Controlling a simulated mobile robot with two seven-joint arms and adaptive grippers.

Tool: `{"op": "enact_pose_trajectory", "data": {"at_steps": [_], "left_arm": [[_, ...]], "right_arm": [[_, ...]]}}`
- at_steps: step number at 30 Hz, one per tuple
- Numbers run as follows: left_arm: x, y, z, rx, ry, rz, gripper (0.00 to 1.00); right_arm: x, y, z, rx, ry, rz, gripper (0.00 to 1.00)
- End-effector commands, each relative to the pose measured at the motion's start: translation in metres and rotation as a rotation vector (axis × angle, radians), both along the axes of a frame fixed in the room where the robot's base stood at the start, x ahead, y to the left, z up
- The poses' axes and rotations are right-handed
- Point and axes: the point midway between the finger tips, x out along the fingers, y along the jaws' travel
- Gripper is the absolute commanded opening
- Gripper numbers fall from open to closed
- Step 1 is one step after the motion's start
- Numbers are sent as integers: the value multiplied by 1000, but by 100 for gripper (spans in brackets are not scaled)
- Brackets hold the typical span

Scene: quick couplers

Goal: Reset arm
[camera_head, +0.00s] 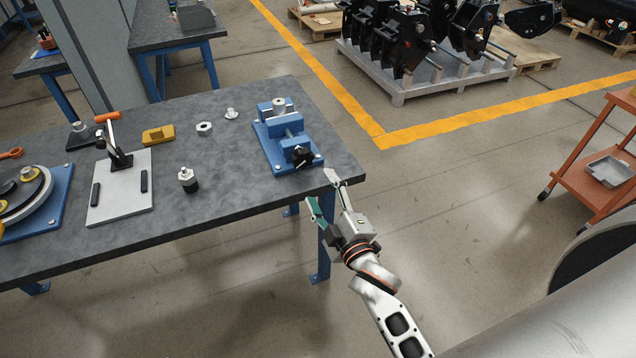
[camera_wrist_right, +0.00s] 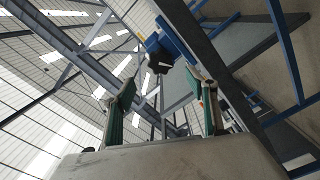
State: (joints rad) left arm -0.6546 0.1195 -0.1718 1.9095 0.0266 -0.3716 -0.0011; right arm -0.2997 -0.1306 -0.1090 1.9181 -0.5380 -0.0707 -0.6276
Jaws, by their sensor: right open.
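My right gripper (camera_head: 322,192) is open and empty, off the front right corner of the dark workbench (camera_head: 240,195). In the right wrist view its two fingers (camera_wrist_right: 165,105) stand apart with nothing between them. A blue vise (camera_head: 286,135) sits on the bench's right end, with a round metal part (camera_head: 279,104) at its top and a black knob (camera_head: 302,156) facing the gripper. The gripper is apart from the vise. My left gripper is not in view.
On the bench are a coupler (camera_head: 188,180), a hex nut (camera_head: 204,128), a yellow block (camera_head: 158,135), a toggle clamp plate (camera_head: 122,190) and a blue-based turntable (camera_head: 55,205). An orange cart (camera_head: 590,180) stands at right. Floor right of the bench is clear.

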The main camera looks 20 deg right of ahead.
Motion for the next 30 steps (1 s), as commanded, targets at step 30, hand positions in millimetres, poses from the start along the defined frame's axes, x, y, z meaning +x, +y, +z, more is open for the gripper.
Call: {"op": "enact_pose_trajectory", "data": {"at_steps": [30], "left_arm": [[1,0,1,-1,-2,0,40]], "right_arm": [[-143,-16,-179,570,507,-61,57]]}}
